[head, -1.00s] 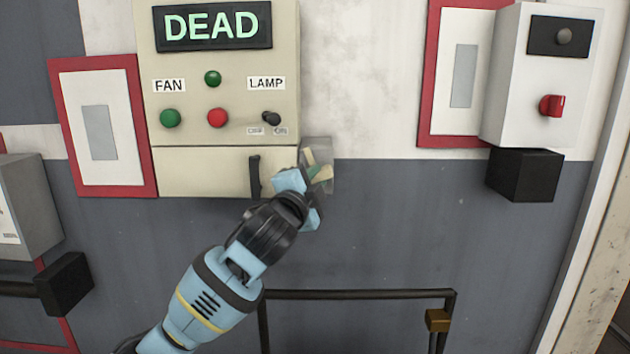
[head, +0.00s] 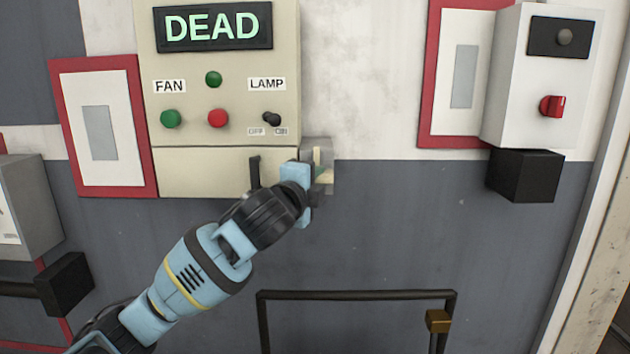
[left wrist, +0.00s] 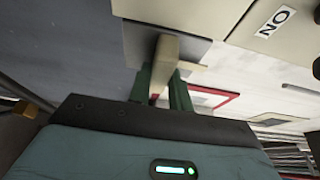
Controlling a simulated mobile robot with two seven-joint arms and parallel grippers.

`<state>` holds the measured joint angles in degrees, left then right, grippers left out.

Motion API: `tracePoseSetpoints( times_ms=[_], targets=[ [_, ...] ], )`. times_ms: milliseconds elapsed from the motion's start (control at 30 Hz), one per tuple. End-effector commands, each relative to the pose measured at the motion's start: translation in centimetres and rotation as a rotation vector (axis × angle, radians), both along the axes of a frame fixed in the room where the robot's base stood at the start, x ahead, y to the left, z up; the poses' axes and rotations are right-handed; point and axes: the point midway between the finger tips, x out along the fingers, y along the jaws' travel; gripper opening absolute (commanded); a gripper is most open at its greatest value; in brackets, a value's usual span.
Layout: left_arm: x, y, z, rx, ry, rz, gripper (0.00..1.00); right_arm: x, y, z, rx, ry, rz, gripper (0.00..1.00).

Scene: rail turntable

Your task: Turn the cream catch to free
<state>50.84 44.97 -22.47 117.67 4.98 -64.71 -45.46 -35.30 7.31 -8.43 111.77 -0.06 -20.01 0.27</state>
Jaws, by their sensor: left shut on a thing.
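The cream catch (head: 317,157) sits on a grey plate (head: 327,147) at the right side of the cream panel. It looks close to upright in the head view, with its lower part hidden by my gripper. My left gripper (head: 319,174) is at the catch, its arm coming up from the lower left. In the left wrist view the catch (left wrist: 165,60) runs down between the two green fingers of the left gripper (left wrist: 160,88), which are shut on it. The right gripper is not in view.
The cream panel (head: 230,165) carries a DEAD display (head: 212,27), buttons, a lamp switch (head: 272,119) and a dark handle (head: 254,172) close to my left gripper. A dark rail (head: 355,294) stands below.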

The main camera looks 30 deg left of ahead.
Motion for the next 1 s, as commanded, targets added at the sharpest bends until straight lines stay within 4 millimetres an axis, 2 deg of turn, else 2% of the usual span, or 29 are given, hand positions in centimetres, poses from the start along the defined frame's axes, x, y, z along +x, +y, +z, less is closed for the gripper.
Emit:
tracePoseSetpoints(
  times_ms=[167, 200, 333, 733, 1000],
  targets=[
    [0.0, 0.0, -0.1, 0.003, 0.002, 0.000, 0.00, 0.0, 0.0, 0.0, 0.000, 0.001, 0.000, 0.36],
    [0.0, 0.0, -0.1, 0.002, 0.002, 0.000, 0.24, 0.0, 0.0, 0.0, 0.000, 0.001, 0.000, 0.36],
    [0.0, 0.0, -0.1, 0.001, 0.001, 0.000, 0.41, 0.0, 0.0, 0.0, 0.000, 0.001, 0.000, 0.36],
    [-0.6, -0.1, 0.0, 0.001, -0.001, -0.001, 0.42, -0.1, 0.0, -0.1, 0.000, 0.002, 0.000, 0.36],
    [-4.1, -0.7, 0.0, 0.003, 0.000, -0.002, 0.42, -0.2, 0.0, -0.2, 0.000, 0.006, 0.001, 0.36]
  ],
)
